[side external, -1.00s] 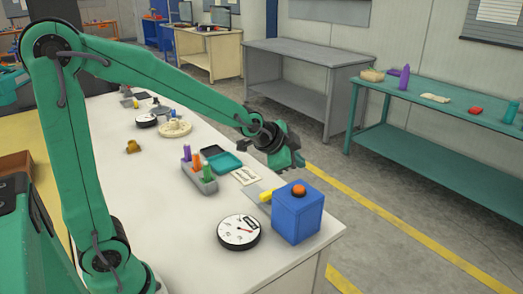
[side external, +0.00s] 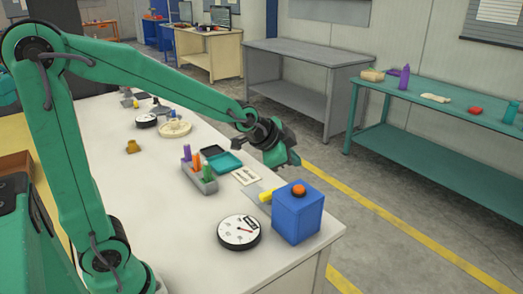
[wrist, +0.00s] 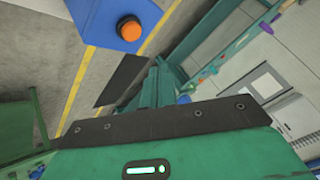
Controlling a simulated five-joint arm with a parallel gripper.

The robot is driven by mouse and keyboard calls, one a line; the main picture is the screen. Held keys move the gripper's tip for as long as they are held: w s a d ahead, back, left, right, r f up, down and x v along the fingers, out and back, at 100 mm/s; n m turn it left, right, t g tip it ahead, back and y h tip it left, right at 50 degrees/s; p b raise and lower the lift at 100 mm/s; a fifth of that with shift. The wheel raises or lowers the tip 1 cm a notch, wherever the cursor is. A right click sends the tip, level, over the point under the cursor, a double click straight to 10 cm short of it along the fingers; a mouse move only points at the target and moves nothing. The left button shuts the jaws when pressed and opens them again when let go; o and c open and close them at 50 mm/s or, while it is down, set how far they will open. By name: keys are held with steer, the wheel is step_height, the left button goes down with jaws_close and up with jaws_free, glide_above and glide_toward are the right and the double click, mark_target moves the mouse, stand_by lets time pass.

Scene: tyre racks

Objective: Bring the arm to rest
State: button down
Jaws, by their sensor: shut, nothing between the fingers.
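My gripper (side external: 291,158) is at the end of the green arm, raised over the far right part of the white table (side external: 160,220). It is shut and holds nothing. In the side view it hangs above and behind the blue box (side external: 297,215) with an orange button, apart from it. In the wrist view my gripper's dark fingers (wrist: 138,85) show in the middle, and the blue box (wrist: 90,18) is at the top left.
A grey holder (side external: 200,180) with coloured pegs, a teal tray (side external: 222,162), a white card (side external: 246,176) and a round dial (side external: 239,232) are on the table below the arm. A teal bench (side external: 440,105) stands across the aisle at right. The air around my gripper is clear.

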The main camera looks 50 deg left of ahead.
steer(key=s+r+n+g, duration=0.2)
steer(key=s+n, duration=0.5)
steer(key=s, duration=1.5)
steer(key=shift+a+r+n+g, duration=0.35)
steer(key=shift+r+n+g, duration=0.05)
steer(key=shift+g, duration=0.2)
